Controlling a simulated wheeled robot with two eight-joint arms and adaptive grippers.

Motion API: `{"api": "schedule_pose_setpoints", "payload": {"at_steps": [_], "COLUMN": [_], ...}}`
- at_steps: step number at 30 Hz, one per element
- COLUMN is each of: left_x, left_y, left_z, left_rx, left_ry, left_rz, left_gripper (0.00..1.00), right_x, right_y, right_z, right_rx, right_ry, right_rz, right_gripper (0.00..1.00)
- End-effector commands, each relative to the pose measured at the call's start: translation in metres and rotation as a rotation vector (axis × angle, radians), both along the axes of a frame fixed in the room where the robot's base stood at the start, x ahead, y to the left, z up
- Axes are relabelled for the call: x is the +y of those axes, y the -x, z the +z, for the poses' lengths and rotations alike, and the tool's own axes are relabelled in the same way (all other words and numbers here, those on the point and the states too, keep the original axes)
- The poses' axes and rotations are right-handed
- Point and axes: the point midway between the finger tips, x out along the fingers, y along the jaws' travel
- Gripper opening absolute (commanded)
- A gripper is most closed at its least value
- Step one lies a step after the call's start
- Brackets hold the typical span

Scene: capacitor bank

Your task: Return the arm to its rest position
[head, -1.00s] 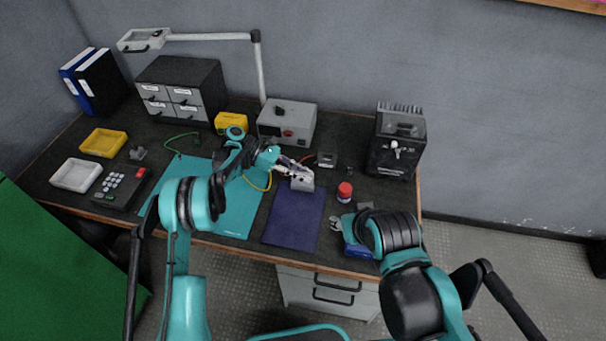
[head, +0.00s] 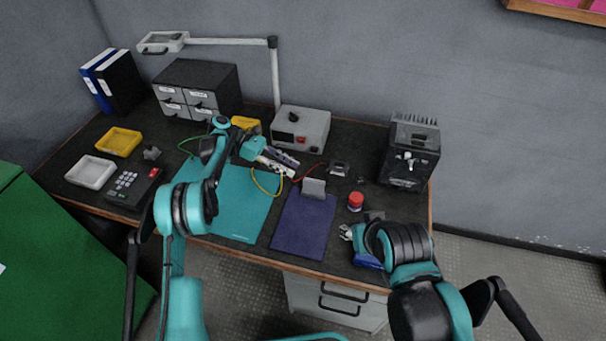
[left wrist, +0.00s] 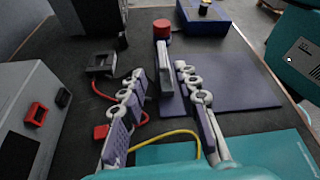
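My left arm comes in from the left over the teal mat (head: 240,210). Its gripper (head: 288,160) is just above the bench, in front of the grey power box. In the left wrist view its two padded fingers (left wrist: 160,85) are spread apart with nothing gripped.
The grey power box (head: 300,127) and black unit (head: 410,152) stand behind. A yellow cable (head: 262,186) loops over the teal mat. A lamp arm (head: 275,75) rises behind.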

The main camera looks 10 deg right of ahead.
Motion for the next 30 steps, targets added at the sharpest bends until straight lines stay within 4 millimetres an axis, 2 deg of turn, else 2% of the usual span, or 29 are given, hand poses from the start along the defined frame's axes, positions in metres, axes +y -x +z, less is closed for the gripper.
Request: {"api": "schedule_pose_setpoints", "payload": {"at_steps": [6, 23, 26, 30], "left_x": [0.017, 0.019, 0.019, 0.022], "left_y": [-0.009, -0.01, -0.01, -0.006], "left_z": [0.008, 0.01, 0.022, 0.055], "left_rx": [0.001, -0.004, -0.043, -0.179], "left_ry": [0.0, -0.003, -0.013, -0.057], "left_rz": [0.0, 0.001, 0.008, 0.026], "left_gripper": [0.31, 0.31, 0.31, 0.31], "right_x": [0.0, 0.0, 0.0, 0.0], "right_y": [0.0, 0.0, 0.0, 0.0], "right_z": [0.0, 0.0, 0.0, 0.0], "right_rx": [0.0, 0.0, 0.0, 0.0], "right_ry": [0.0, 0.0, 0.0, 0.0], "right_rz": [0.0, 0.0, 0.0, 0.0], "right_gripper": [0.4, 0.4, 0.4, 0.4]}}
